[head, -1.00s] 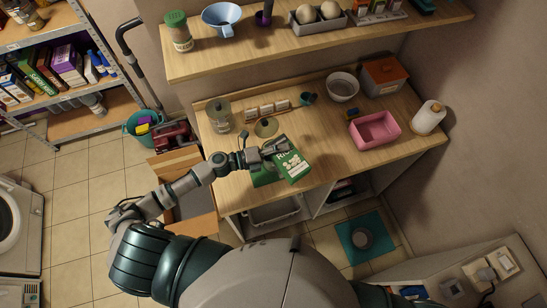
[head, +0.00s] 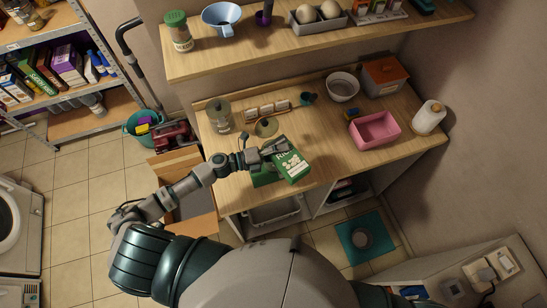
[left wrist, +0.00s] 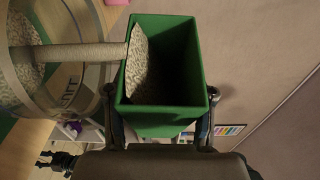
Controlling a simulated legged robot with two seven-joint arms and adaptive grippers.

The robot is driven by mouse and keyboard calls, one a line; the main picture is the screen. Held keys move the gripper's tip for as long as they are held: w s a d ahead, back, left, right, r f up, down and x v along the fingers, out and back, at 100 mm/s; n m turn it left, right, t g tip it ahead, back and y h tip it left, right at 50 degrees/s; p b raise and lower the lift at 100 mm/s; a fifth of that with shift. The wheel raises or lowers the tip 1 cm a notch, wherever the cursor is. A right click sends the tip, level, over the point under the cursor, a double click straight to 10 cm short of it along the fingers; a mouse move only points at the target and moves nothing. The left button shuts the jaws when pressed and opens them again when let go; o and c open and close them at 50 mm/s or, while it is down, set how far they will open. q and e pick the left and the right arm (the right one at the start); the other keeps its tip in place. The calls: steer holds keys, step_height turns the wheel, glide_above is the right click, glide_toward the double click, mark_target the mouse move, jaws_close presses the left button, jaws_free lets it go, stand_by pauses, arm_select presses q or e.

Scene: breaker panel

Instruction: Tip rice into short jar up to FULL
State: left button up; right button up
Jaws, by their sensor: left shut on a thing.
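My left gripper (head: 272,148) is shut on the green rice box (head: 291,165) and holds it tipped above the counter. In the left wrist view the open box (left wrist: 170,118) shows rice along one inner wall. A stream of rice (left wrist: 85,53) runs from its mouth into the glass short jar (left wrist: 98,85). Rice (left wrist: 25,75) lies inside the jar. Dark lettering, seemingly FULL, shows on the glass, partly readable. The rice surface appears below that lettering. In the head view the jar is mostly hidden by the gripper and box. My right gripper is not in view.
On the wooden counter (head: 322,140) stand a lidded jar (head: 219,116), a loose round lid (head: 266,127), a pink bin (head: 375,130), a bowl (head: 342,86) and a paper roll (head: 429,117). A shelf (head: 320,40) overhangs the back. Clear counter lies right of the box.

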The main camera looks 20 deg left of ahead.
arm_select(q)
steer(key=shift+r, duration=0.1)
steer(key=shift+n, duration=0.3)
steer(key=shift+p, duration=0.35)
stand_by(0.3)
steer(key=shift+w+a+r+n, duration=0.1)
steer(key=shift+n, duration=0.2)
steer(key=shift+a+r+n+t+p, duration=0.15)
steer(key=shift+n+t+p, duration=0.15)
steer(key=shift+p, duration=0.25)
stand_by(1.3)
steer(key=shift+w+r+n+h+p, duration=0.2)
steer(key=shift+n+h+p, duration=0.1)
steer(key=shift+n+p, duration=0.3)
stand_by(1.6)
steer(key=shift+a, duration=0.1)
